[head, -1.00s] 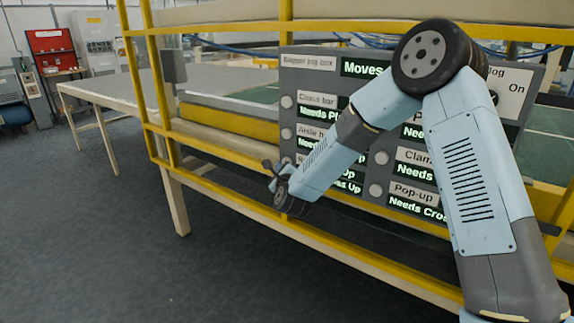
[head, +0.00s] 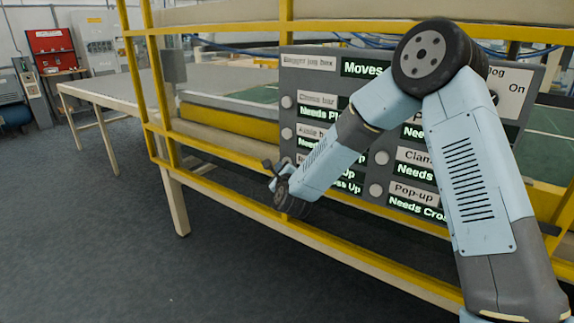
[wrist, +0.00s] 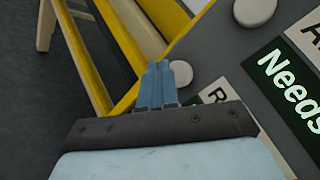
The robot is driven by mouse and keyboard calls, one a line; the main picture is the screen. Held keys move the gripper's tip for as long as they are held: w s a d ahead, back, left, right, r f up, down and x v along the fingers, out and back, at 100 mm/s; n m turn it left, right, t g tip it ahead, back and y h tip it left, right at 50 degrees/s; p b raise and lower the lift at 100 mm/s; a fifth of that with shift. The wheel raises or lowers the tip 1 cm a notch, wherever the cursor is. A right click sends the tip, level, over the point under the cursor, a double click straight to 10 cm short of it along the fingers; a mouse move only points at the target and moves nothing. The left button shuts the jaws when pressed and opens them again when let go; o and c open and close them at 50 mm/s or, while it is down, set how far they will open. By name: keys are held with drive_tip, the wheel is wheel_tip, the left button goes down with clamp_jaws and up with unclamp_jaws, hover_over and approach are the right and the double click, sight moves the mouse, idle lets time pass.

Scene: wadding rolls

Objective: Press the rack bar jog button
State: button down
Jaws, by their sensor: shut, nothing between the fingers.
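The grey jog box panel (head: 330,85) hangs on the yellow frame, with round pale buttons beside labels and green-lit text. In the wrist view, a pale round button (wrist: 181,73) sits beside a label (wrist: 218,93) that starts with "R"; the rest of that label is cut off by my wrist. In the head view my forearm mostly hides that row. My gripper (wrist: 157,66) is shut and empty, its blue tips just left of that button; I cannot tell whether they touch it. In the head view my gripper (head: 270,167) is at the panel's lower left edge.
A larger-looking button (wrist: 255,11) lies above, beside the "A" label. Yellow rails (head: 222,150) run along the panel's left and below it. A long table (head: 110,88) stands at the left. The dark floor (head: 90,240) in front is clear.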

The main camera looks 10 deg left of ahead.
drive_tip(key=shift+w, duration=0.1)
drive_tip(key=shift+w+d+r, duration=0.1)
drive_tip(key=shift+w+d, duration=0.1)
drive_tip(key=shift+w, duration=0.15)
drive_tip(key=shift+w+d, duration=0.2)
drive_tip(key=shift+w, duration=0.25)
idle(1.2)
drive_tip(key=shift+s, duration=0.1)
drive_tip(key=shift+s+a, duration=0.4)
drive_tip(key=shift+s, duration=0.35)
drive_tip(key=s, duration=0.1)
drive_tip(key=s+a, duration=0.1)
drive_tip(key=s, duration=0.1)
drive_tip(key=s+a, duration=0.1)
drive_tip(key=shift+s, duration=0.35)
drive_tip(key=shift+d, duration=0.1)
idle(0.4)
